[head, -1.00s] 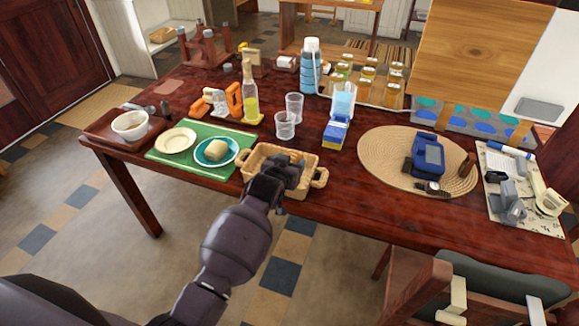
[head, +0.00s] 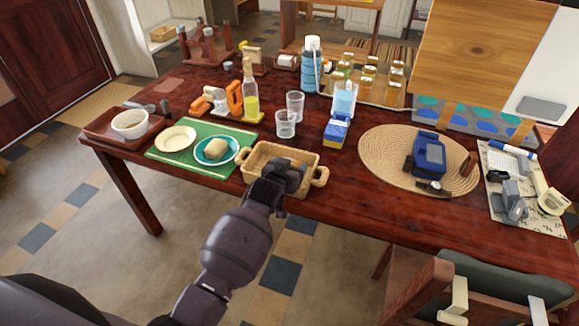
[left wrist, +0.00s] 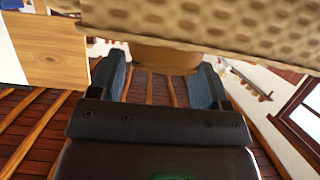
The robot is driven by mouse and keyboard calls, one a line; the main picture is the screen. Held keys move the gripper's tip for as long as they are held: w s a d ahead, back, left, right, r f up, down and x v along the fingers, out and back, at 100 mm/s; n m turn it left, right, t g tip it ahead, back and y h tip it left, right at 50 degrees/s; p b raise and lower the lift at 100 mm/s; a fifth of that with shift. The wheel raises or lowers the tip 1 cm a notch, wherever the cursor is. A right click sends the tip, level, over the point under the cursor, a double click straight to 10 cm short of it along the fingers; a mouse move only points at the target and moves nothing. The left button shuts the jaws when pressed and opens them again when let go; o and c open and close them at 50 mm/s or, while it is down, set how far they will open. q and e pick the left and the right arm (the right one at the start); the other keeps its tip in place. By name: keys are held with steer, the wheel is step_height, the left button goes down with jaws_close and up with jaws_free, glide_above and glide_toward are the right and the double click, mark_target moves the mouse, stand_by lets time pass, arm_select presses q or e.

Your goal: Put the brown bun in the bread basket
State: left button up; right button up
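The bread basket (head: 257,158) is a light woven basket with side handles at the table's front edge. My left gripper (head: 288,177) is at its front side and hides part of its inside. In the left wrist view, the basket's woven wall (left wrist: 220,22) fills the top, very close. A smooth brown rounded thing, which looks like the brown bun (left wrist: 165,58), shows partly behind that wall. It lies just past the two spread fingers (left wrist: 160,75), with clear space between them. The bun cannot be made out in the head view. My right gripper is not in view.
Left of the basket, a green placemat (head: 183,163) carries a cream plate (head: 165,140) and a teal plate (head: 203,160) with a pale block. Glasses (head: 285,124) and a bottle (head: 250,100) stand behind the basket. A round woven mat (head: 385,150) lies to the right.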

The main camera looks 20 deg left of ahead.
arm_select(q)
steer(key=shift+o, duration=1.2)
steer(key=shift+r, duration=0.15)
steer(key=shift+r, duration=0.4)
steer(key=shift+s+r, duration=0.25)
steer(key=p+v, duration=0.2)
steer(key=v, duration=0.8)
steer(key=s+a+f+g, duration=0.1)
steer(key=s+f, duration=0.3)
steer(key=s, duration=0.4)
steer(key=s+a+f+g, duration=0.1)
steer(key=s+a+f, duration=0.3)
steer(key=s, duration=0.5)
steer(key=s+a+f, duration=0.2)
steer(key=s+f, duration=0.2)
steer(key=s, duration=0.4)
steer(key=shift+s+a+m+g+y, duration=0.15)
steer(key=shift+a+m+g+y, duration=0.15)
steer(key=shift+a+g, duration=0.1)
steer(key=shift+f, duration=0.1)
